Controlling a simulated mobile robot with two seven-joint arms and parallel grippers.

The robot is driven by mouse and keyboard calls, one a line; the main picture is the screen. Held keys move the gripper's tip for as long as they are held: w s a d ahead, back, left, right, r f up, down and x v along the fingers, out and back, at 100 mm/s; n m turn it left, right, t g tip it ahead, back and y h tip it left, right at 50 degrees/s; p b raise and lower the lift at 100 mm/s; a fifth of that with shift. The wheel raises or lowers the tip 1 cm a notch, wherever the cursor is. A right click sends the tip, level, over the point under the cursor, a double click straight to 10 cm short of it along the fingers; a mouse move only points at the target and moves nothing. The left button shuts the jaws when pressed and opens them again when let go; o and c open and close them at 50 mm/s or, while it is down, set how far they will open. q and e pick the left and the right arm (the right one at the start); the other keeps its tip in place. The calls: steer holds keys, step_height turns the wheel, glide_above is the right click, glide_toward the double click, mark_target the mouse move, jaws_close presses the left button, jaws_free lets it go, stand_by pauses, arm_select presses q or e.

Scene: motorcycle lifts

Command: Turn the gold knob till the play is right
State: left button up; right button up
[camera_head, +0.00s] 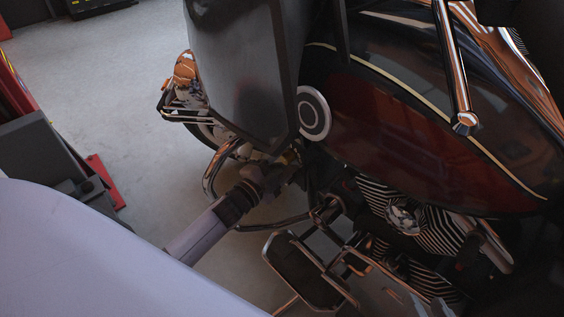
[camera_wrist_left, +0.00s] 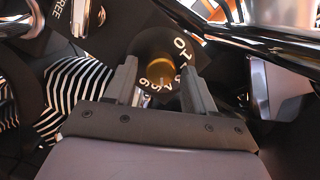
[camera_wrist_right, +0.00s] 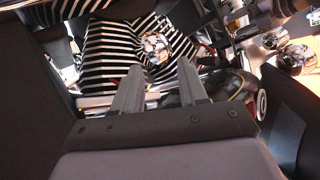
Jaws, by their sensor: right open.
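The gold knob (camera_wrist_left: 155,72) shows in the left wrist view between the two fingertips of my left gripper (camera_wrist_left: 158,66). A black ring with white numbers surrounds it, with the 0 at the upper right. Whether the fingers touch the knob cannot be made out. In the head view my left gripper (camera_head: 276,172) reaches in under the dark panel, and the knob (camera_head: 291,156) is a small, mostly hidden gold patch. My right gripper (camera_wrist_right: 160,64) is open and empty in the right wrist view, with the finned engine beyond it. It is not visible in the head view.
A motorcycle with a dark red tank (camera_head: 390,140) fills the right side. A dark panel (camera_head: 240,70) hangs above my left gripper. Chrome bars (camera_head: 215,165) and a black pedal plate (camera_head: 300,270) lie close around it. Black lettering panel FREE (camera_wrist_left: 66,22) is near the knob.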

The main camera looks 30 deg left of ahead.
arm_select(q)
steer(key=shift+s, duration=0.1)
arm_select(e)
steer(key=shift+r, duration=0.1)
arm_select(q)
steer(key=shift+s+a, duration=0.1)
steer(key=shift+s, duration=0.15)
steer(key=p+v, duration=0.2)
steer(key=v, duration=0.4)
steer(key=shift+s, duration=0.2)
arm_select(e)
steer(key=shift+s+d+h, duration=0.3)
steer(key=shift+d+h, duration=0.2)
steer(key=shift+d, duration=0.45)
steer(key=shift+r, duration=0.1)
